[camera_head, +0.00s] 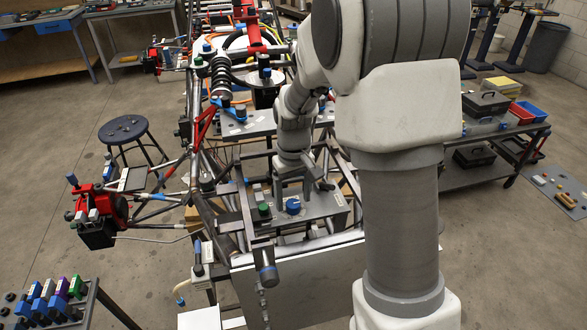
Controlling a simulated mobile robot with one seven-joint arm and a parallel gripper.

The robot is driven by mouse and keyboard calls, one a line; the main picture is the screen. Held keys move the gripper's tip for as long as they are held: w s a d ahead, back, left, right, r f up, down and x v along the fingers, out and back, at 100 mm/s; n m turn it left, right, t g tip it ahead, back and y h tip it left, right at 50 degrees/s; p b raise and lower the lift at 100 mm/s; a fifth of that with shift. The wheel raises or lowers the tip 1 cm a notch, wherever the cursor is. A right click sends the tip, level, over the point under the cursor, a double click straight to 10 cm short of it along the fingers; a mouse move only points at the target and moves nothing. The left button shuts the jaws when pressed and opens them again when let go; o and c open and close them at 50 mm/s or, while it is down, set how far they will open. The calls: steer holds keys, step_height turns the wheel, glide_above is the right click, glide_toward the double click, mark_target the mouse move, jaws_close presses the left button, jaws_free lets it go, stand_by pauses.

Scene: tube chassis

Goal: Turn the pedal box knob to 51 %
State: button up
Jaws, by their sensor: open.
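A grey box (325,204) sits low in the middle of the tube chassis. A blue round knob (293,206) and a smaller green knob (264,209) stand on its top. No label is readable, so I cannot tell for sure which one is the pedal box knob. My gripper (293,194) points down over the box, just behind the blue knob in the picture. It is open, and nothing shows between its fingers. The fingertips are small here, and I cannot tell whether they touch anything. No scale or percent mark on the knobs is readable.
Chassis tubes (240,205) surround the box closely on the left. A grey panel (310,275) lies in front. A dark stool (125,130) and a red assembly (100,203) are at left. A bench with bins (525,112) stands right. Open floor lies at lower right.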

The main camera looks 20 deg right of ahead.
mark_target(294, 204)
step_height(294, 204, up, 16)
steer(key=shift+r+p, duration=0.15)
steer(key=shift+p, duration=0.2)
steer(key=shift+s+r, duration=0.1)
steer(key=s+r+m+t, duration=0.2)
steer(key=s+t, duration=0.3)
steer(key=s, duration=1.4)
steer(key=shift+s+r, duration=0.35)
steer(key=shift+r, duration=0.2)
steer(key=shift+s+f+t, duration=0.15)
steer(key=shift+s+t, duration=0.1)
steer(key=shift+t, duration=0.05)
steer(key=c, duration=0.4)
steer(key=shift+d, duration=0.2)
